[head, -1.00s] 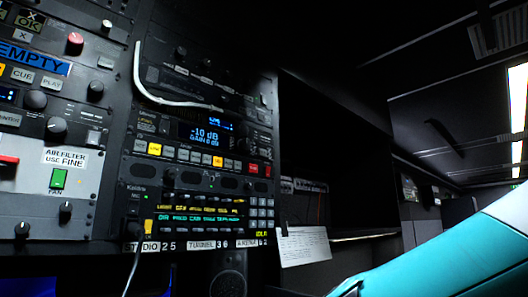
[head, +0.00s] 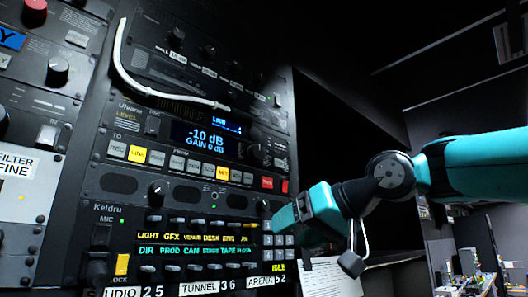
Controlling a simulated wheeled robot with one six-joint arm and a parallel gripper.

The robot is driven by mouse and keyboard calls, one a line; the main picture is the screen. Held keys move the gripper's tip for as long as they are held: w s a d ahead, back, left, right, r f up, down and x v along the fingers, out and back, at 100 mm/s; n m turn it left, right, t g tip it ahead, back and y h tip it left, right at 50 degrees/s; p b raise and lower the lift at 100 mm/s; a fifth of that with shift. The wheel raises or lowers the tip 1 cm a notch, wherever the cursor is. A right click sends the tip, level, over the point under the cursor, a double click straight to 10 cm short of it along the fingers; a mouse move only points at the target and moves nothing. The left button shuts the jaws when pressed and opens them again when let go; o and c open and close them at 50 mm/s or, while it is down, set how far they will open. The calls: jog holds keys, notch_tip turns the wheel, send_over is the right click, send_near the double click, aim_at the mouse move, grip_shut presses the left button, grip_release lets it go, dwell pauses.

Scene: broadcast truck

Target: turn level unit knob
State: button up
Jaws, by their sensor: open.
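The level unit (head: 150,132) is a dark rack panel marked LEVEL, with a lit blue display (head: 206,137) reading "-10 dB" and "GAIN 0 dB". A dark round knob (head: 254,152) sits just right of the display, hard to make out against the black panel. My gripper (head: 284,222) is in the head view, teal and dark, in front of the rack's right edge. It is below and to the right of that knob, apart from it. It is open and nothing shows between its fingers. It hides part of the panel's lower right.
A white cable (head: 165,97) hangs across the panel above the level unit. A Keldru intercom panel (head: 175,240) with a keypad lies below. A paper sheet (head: 330,278) hangs at lower right. Another rack (head: 45,110) stands on the left. Dark open space lies right of the rack.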

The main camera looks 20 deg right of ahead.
jog(key=s+d+r+t, duration=0.1)
jog(key=d+r+t, duration=0.3)
jog(key=r, duration=0.9)
jog(key=p, duration=0.1)
send_near(259, 152)
jog(key=shift+n+t, duration=0.3)
jog(key=p+x, duration=0.4)
jog(key=x, duration=0.3)
jog(key=shift+w+a+f, duration=0.1)
jog(key=shift+w+a, duration=0.05)
jog(key=shift+w, duration=0.2)
jog(key=shift+w+a+f+p, duration=0.1)
jog(key=shift+w+a+p, duration=0.1)
jog(key=shift+w+p, duration=0.2)
jog(key=c, duration=0.9)
